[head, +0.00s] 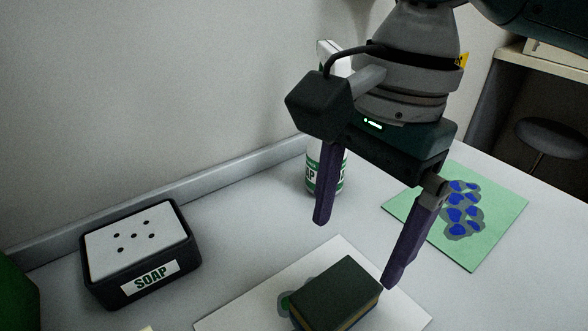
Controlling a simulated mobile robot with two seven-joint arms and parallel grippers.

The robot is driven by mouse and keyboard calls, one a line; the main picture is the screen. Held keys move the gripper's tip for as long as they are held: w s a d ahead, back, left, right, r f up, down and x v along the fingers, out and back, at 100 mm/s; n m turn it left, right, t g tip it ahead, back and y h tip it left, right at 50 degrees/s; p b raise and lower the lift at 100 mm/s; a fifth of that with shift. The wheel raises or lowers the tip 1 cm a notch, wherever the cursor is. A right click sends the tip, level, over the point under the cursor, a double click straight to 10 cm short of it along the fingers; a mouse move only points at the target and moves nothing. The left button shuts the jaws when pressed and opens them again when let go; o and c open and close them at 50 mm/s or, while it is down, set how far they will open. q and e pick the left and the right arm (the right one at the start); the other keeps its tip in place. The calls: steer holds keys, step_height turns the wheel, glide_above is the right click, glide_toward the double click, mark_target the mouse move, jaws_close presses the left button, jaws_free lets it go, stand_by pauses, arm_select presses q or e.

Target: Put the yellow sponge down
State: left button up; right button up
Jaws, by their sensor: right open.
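The yellow sponge (338,290), with a dark green top and a yellow band along its side, lies at the bottom centre of the head view. It rests on a white sheet (235,309), partly covering a green and grey smear there. My right gripper (357,254) is open, its two purple fingers pointing down. The fingers are spread wide apart, with nothing held between them. The right finger's tip shows close to the sponge's upper right edge; I cannot tell whether it touches. My left gripper is not in view.
A black dish labelled SOAP (140,255) stands at left near the wall ledge. A white and green soap bottle (335,178) stands behind my right gripper, partly hidden. A green sheet (497,212) with blue blotches lies at right. A green object (15,300) is cut off at lower left.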

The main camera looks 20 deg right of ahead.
steer(key=s+a+f+n+t+y, duration=0.25)
steer(key=s+a+n, duration=0.4)
steer(key=n, duration=0.35)
steer(key=s+d+f+n+t+h, duration=0.1)
steer(key=s+d+n, duration=0.5)
steer(key=d, duration=0.6)
steer(key=shift+s+f+t+h, duration=0.35)
steer(key=shift+s+f+h, duration=0.3)
steer(key=shift+h, duration=0.6)
